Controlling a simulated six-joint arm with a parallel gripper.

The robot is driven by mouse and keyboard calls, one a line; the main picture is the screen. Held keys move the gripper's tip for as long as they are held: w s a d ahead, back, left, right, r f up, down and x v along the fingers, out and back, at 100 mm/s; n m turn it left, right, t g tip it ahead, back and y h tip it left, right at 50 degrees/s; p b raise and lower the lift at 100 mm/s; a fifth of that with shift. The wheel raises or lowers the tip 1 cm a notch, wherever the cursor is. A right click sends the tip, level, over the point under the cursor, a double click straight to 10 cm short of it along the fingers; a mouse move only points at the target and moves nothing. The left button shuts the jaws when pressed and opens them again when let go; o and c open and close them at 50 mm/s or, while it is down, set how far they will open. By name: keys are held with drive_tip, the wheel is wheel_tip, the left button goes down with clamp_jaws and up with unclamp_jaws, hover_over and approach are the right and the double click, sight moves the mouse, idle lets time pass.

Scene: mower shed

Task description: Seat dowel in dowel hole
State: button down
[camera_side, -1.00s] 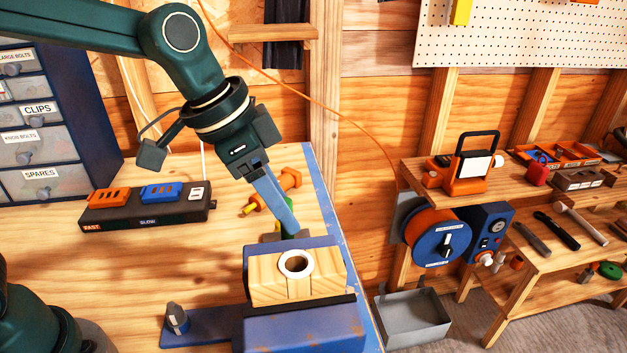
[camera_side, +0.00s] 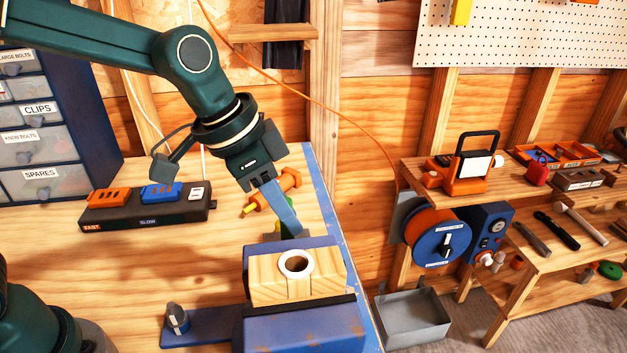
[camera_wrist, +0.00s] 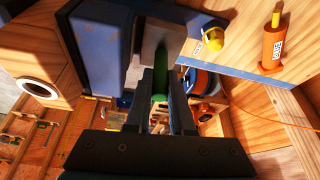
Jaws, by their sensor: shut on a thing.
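The dowel hole (camera_side: 296,263) is a white-ringed round opening in the top of a pale wooden block (camera_side: 262,277). The block is held in a blue vise (camera_side: 305,333). The ringed hole also shows at the left of the wrist view (camera_wrist: 37,89). My gripper (camera_side: 291,230) points down just behind the block and vise in the side view, with its fingertips partly hidden. In the wrist view my gripper (camera_wrist: 161,90) is shut on a slim green piece (camera_wrist: 160,84), seemingly the dowel. Its far end is hidden near a grey block (camera_wrist: 152,42). The held piece is apart from the hole.
An orange and yellow tool (camera_side: 288,181) lies behind my gripper. A dark switch strip (camera_side: 147,213) and drawers (camera_side: 35,135) stand left. A grey bin (camera_side: 413,318) and shelves with tools (camera_side: 560,235) are right, beyond the blue bench edge.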

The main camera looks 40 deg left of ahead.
drive_tip(key=shift+r, duration=0.45)
wheel_tip(320, 180, up, 3)
drive_tip(key=shift+r, duration=0.2)
drive_tip(key=a+r, duration=0.6)
drive_tip(key=a, duration=0.5)
drive_tip(key=s+a+f+n+y, duration=0.3)
drive_tip(key=s+f+n, duration=0.2)
drive_tip(key=f+n, duration=0.2)
drive_tip(key=d+r+m+h, duration=0.3)
drive_tip(key=d+r+m, duration=0.4)
drive_tip(key=d+r, duration=0.5)
hover_over(309, 261)
drive_tip(key=s, duration=0.1)
wheel_tip(309, 261, down, 5)
drive_tip(key=shift+a+f, duration=0.2)
drive_tip(key=shift+f, duration=0.9)
drive_tip(key=shift+a+f, duration=0.2)
drive_tip(key=shift+f, duration=0.9)
